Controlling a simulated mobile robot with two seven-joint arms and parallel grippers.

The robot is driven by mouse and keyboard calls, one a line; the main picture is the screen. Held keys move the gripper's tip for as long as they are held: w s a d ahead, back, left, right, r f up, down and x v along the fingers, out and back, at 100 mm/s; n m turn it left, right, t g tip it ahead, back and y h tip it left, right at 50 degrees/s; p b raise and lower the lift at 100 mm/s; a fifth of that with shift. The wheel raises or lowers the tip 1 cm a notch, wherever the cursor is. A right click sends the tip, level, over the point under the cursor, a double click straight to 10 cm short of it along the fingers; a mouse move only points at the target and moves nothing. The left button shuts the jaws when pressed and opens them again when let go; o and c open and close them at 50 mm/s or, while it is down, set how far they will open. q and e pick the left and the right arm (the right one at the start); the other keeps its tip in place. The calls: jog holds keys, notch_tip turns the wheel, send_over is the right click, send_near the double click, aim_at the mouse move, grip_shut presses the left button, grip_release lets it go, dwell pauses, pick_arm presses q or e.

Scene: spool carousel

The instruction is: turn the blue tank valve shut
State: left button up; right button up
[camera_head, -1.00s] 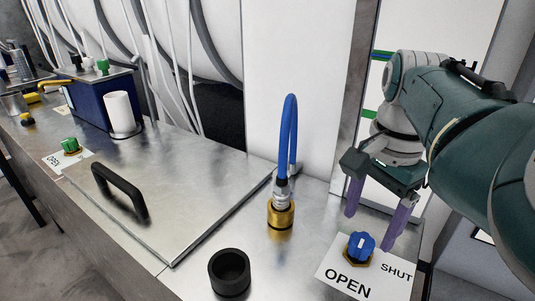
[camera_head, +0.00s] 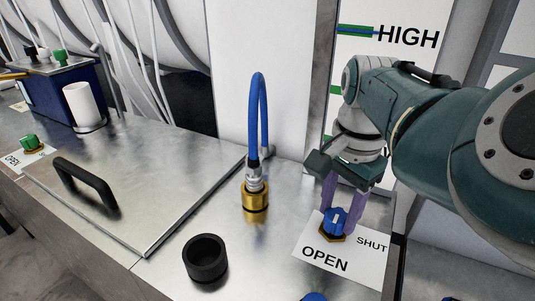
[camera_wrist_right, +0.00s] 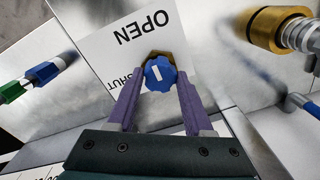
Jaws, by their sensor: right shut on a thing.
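The blue tank valve (camera_head: 335,220) is a blue knob with a white mark on a brass base, on a white card reading OPEN and SHUT (camera_head: 340,262). It also shows in the right wrist view (camera_wrist_right: 159,74), its white mark near upright there. My right gripper (camera_head: 342,210) reaches down from above, its purple fingers on either side of the knob and shut on it. In the right wrist view the right gripper (camera_wrist_right: 158,92) has its fingertips at the knob's sides. My left gripper is not in view.
A blue hose in a brass fitting (camera_head: 255,200) stands left of the valve. A black cup (camera_head: 205,260) is nearer the front. A lid with a black handle (camera_head: 88,185) and a green valve (camera_head: 30,142) lie at left. A blue thing (camera_head: 314,297) shows at the bottom edge.

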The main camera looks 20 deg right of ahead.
grip_shut()
jog(key=shift+r+n, duration=0.1)
jog(key=shift+n, duration=0.2)
jog(key=n+p, duration=0.2)
jog(key=shift+r+n, duration=0.1)
jog(key=shift+n, duration=0.2)
jog(key=n+p, duration=0.1)
jog(key=n, duration=0.2)
jog(key=shift+n, duration=0.3)
jog(key=n+p, duration=0.1)
jog(key=n, duration=1)
jog(key=shift+g, duration=0.3)
jog(key=shift+n, duration=0.3)
